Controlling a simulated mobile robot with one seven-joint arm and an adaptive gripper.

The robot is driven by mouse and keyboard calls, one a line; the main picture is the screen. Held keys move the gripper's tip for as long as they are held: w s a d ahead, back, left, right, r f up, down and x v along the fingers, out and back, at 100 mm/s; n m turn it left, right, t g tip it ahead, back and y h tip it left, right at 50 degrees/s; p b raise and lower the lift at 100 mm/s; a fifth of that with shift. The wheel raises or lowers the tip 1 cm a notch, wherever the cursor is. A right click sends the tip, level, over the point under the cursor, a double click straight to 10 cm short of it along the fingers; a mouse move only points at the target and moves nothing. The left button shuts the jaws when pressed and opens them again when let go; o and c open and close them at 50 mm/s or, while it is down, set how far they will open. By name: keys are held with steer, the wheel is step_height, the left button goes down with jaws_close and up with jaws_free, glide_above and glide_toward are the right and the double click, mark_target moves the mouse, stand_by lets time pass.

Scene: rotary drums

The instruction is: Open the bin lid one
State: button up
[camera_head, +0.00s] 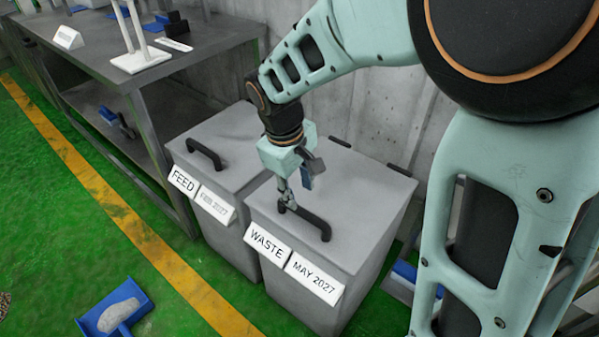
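Two grey bins with flat lids stand side by side, and both lids lie closed. The left lid (228,135) has a black bar handle (205,155) and belongs to the bin labelled FEED. The right lid (352,205) has a black bar handle (312,222) and belongs to the bin labelled WASTE, MAY 2027. No label marks either lid as one. My gripper (284,204) points down at the left end of the WASTE handle, and its fingertips overlap the handle in view. Whether they grip it is too small to tell. Nothing touches the FEED handle.
A grey metal table (190,50) with a lower shelf stands left of the bins. A blue scoop with pale material (116,308) lies on the green floor at front left, beside a yellow line (110,205). A concrete wall (375,110) is close behind the bins.

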mark_target(303, 212)
steer(key=f+b, duration=0.1)
steer(key=f, duration=0.1)
steer(key=w+f, duration=0.1)
steer(key=f, duration=0.2)
steer(key=d+f+b, duration=0.1)
steer(key=f, duration=0.2)
steer(key=shift+w+f+b, duration=0.15)
steer(key=shift+f+b, duration=0.1)
steer(key=shift+b, duration=0.05)
jaws_close()
